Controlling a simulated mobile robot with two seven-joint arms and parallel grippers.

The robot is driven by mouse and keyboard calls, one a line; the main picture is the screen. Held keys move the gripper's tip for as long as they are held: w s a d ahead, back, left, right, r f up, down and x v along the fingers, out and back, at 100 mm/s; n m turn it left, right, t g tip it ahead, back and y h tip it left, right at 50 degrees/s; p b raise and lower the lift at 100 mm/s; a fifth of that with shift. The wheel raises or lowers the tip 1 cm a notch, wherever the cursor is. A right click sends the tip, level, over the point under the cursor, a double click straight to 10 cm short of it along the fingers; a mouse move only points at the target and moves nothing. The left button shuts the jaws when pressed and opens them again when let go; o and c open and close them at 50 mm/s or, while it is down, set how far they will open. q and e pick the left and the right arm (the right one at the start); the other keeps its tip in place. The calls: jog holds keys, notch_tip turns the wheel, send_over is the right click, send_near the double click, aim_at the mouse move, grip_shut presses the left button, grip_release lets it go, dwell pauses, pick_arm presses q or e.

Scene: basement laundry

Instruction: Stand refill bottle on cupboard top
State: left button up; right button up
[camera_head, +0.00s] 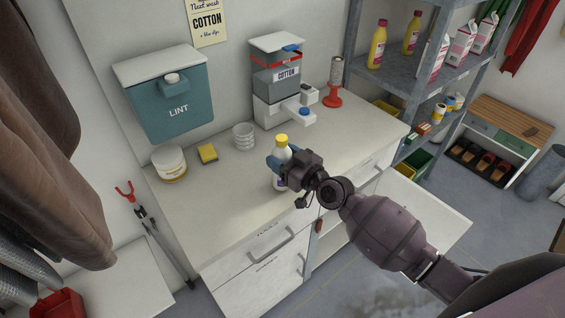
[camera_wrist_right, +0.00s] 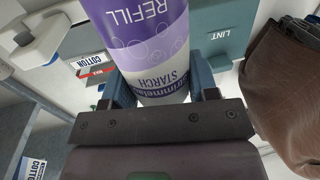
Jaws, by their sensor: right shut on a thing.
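The refill bottle (camera_head: 282,154) has a yellow cap and a pale body in the head view. In the right wrist view its label (camera_wrist_right: 150,45) is purple and white and reads REFILL and STARCH, upside down in the picture. My right gripper (camera_head: 279,163) is shut around the bottle, with blue fingers on both sides of it. The bottle looks upright over the front part of the cupboard top (camera_head: 215,205). My left gripper is not in view.
On the top stand a white tub (camera_head: 169,163), a yellow sponge (camera_head: 207,153), stacked cups (camera_head: 244,136), a COTTON dispenser (camera_head: 277,85) and a red-based holder (camera_head: 334,95). A LINT box (camera_head: 172,98) hangs behind. The front left of the top is clear. A cupboard door (camera_head: 425,212) stands open.

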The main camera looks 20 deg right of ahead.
jog(key=shift+f, duration=0.6)
jog(key=o, duration=1.1)
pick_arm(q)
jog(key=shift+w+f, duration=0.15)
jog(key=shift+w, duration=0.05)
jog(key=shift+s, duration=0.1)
